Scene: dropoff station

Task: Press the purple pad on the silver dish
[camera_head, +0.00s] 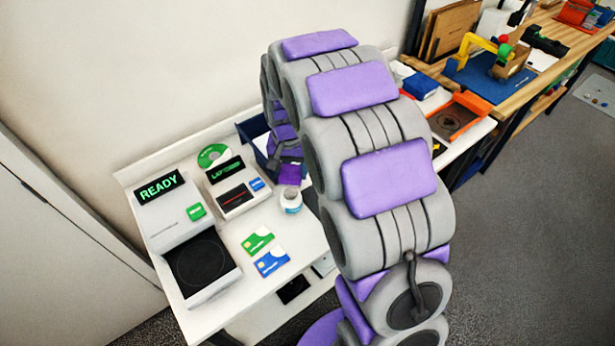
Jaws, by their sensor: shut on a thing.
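My gripper (279,157) is at the far end of my arm, low over the back of the white table, near a dark blue bin. It is small and partly hidden by my arm. A small dark purple square (290,174) shows at its fingertips and looks like the purple pad held in the shut jaws. My arm also has purple panels, so the match is not certain.
A scale reading READY (170,208) and a card terminal (232,189) stand to the left. Green (257,240) and blue (271,262) cards lie in front. An orange tray (458,115) is beyond my arm.

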